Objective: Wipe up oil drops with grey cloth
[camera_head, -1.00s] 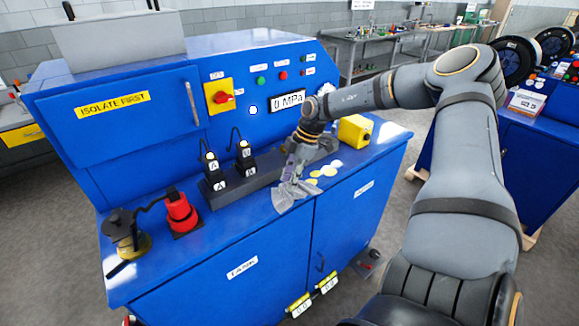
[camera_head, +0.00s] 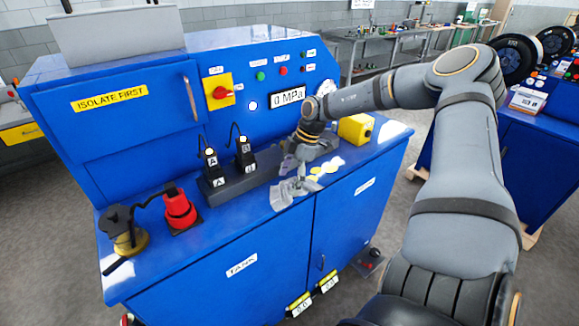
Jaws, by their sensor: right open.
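A crumpled grey cloth (camera_head: 287,194) lies on the blue cabinet top near its front edge. My right gripper (camera_head: 294,172) is just above and behind the cloth, pointing down, with its jaws open. Its fingertips are small and blend with the grey cloth, so I cannot tell whether they touch it. Yellow oil drops (camera_head: 326,168) lie on the top just to the right of the cloth and gripper, some pale with glare. My left gripper is not in view.
A grey block (camera_head: 231,189) with black plugs marked A and B stands left of the gripper. A red device (camera_head: 179,209) and a dark can-like item (camera_head: 124,232) stand further left. A yellow box (camera_head: 356,129) is behind the drops. The panel rises behind.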

